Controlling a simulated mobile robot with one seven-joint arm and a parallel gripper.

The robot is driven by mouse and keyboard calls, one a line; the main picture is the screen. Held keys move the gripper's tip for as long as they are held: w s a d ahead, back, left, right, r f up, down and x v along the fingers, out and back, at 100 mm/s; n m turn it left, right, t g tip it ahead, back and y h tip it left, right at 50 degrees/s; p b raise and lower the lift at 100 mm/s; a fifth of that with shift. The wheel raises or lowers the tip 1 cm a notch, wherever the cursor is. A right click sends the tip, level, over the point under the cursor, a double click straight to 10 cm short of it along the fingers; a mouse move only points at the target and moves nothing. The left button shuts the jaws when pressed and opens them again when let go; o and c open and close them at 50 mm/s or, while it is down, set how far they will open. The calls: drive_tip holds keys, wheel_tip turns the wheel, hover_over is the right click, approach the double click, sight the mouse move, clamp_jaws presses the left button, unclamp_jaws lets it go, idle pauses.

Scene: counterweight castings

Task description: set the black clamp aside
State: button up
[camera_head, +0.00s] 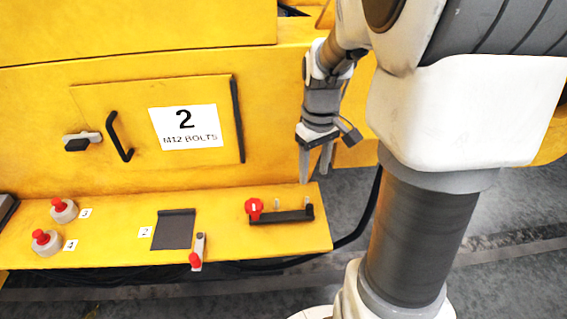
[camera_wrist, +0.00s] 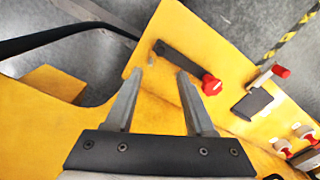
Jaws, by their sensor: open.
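The black clamp (camera_head: 283,217), a black bar with a red knob (camera_head: 254,208) at its left end and two small pale pins, lies on the right part of the yellow shelf. It also shows in the wrist view as a dark bar (camera_wrist: 183,59), just beyond my right fingertip, with the red knob (camera_wrist: 211,85) at its near end. My gripper (camera_head: 315,177) is open, points down and is empty. In the head view its fingertips appear above and right of the clamp. In the wrist view both fingers (camera_wrist: 157,73) frame bare yellow shelf.
The yellow shelf (camera_head: 110,245) also holds a red-handled toggle clamp (camera_head: 197,252), a dark square plate (camera_head: 173,230) and two red buttons (camera_head: 63,209). Behind it is a door labelled 2 M12 BOLTS (camera_head: 185,128) with a black handle (camera_head: 119,138). A black cable (camera_head: 362,222) passes the shelf's right end.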

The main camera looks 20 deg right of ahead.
sight(310, 206)
wheel_tip(310, 206, down, 12)
drive_tip(key=shift+f+b, duration=0.2)
drive_tip(key=shift+b, duration=0.65)
clamp_jaws()
idle(0.9)
